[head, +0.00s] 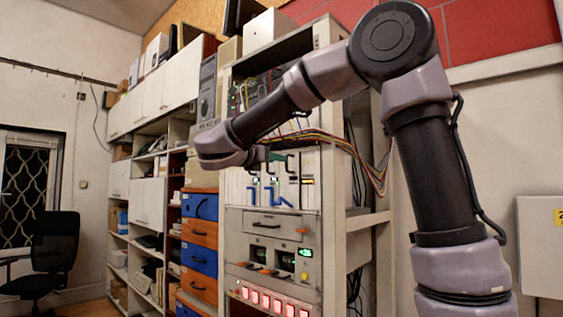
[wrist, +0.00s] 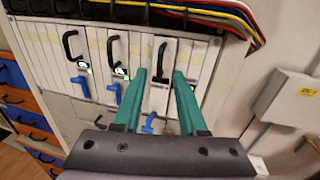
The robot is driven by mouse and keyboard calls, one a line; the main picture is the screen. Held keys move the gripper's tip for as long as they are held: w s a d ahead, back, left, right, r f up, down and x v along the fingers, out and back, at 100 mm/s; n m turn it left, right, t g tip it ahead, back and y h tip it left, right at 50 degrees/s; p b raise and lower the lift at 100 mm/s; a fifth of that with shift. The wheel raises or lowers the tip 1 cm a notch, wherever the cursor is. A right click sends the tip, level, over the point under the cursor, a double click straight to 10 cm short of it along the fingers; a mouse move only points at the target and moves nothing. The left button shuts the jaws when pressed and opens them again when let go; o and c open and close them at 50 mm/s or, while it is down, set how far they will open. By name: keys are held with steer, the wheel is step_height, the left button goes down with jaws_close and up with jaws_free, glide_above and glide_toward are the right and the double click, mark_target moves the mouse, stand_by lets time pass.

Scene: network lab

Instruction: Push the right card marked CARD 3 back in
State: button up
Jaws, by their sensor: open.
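The right card (wrist: 158,98) is a pale panel in a row of similar cards, with a black upright handle (wrist: 161,56) near its top and a blue lever (wrist: 149,123) at its foot. Its lever sits lower and more tilted than those of the two cards to its left. No CARD 3 marking is readable. My gripper (wrist: 159,75) is open and empty, its two teal fingers pointing at the right card, one on each side of its handle in the picture. Contact cannot be told. In the head view my gripper (head: 268,156) is small, near the card row.
Two more cards with black handles (wrist: 70,45) and blue levers (wrist: 115,92) stand to the left. Coloured cables (wrist: 200,14) run above the row. A drawer unit (head: 270,224) is below. A grey wall box (wrist: 285,105) is at right, with bare wall between.

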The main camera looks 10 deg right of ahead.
steer(key=shift+v, duration=2.35)
steer(key=s+d+f+m+g+y, duration=0.2)
steer(key=s+d+f+m+g, duration=0.25)
steer(key=d, duration=0.35)
steer(key=s+d+f+m+g+y, duration=0.2)
steer(key=s+d+f+m+g, duration=0.1)
steer(key=s+d+f+m, duration=0.4)
steer(key=s+f+m+y, duration=0.4)
steer(key=s+m+y, duration=0.1)
steer(key=m, duration=0.5)
steer(key=s+a+f+m+t+y, duration=0.1)
steer(key=s+f+m+y, duration=0.3)
steer(key=m, duration=0.6)
steer(key=shift+s+a+y, duration=0.25)
steer(key=shift+s+y, duration=0.2)
steer(key=shift+y, duration=0.15)
steer(key=shift+o, duration=0.3)
steer(key=shift+w, duration=0.1)
